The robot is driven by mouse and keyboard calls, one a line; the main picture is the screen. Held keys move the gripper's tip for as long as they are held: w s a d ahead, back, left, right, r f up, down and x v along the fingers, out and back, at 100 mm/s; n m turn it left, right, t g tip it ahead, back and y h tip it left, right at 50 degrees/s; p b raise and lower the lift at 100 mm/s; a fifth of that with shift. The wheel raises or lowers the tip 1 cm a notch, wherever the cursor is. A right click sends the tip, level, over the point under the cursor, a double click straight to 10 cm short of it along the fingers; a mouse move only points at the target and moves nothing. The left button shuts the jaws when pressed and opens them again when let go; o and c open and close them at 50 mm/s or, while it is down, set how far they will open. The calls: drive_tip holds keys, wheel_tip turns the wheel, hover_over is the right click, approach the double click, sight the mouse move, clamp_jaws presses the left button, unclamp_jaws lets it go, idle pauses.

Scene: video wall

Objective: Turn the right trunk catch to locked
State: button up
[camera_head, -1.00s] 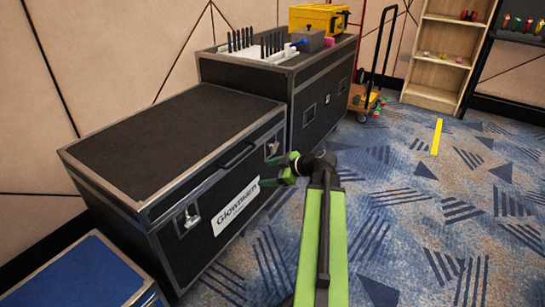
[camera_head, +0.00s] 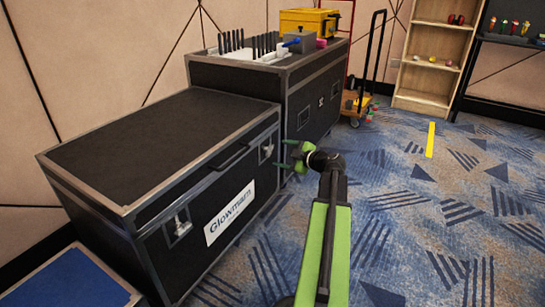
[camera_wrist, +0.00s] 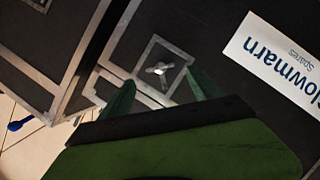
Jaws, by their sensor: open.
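The black trunk (camera_head: 150,128) with silver edges carries a white Glowmarn label (camera_head: 229,212) on its front. Its right catch (camera_head: 266,150) is a silver piece in a square plate, right of the label. The left catch (camera_head: 180,225) sits near the trunk's other front corner. My green gripper (camera_head: 278,154) is open and empty in front of the right catch. In the wrist view, the catch (camera_wrist: 160,69) shows as a winged metal knob, just beyond and between the spread fingertips (camera_wrist: 160,79). I cannot tell whether they touch it.
A taller black case (camera_head: 310,95) stands just right of the trunk, bearing a rack and a yellow toolbox (camera_head: 309,20). A blue-topped case (camera_head: 70,283) is at lower left. A hand cart (camera_head: 360,100) and shelf (camera_head: 433,60) stand behind.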

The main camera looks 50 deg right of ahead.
sight(271, 151)
drive_tip(key=b+x, duration=0.1)
drive_tip(key=x, duration=0.5)
drive_tip(key=shift+w+f, duration=0.1)
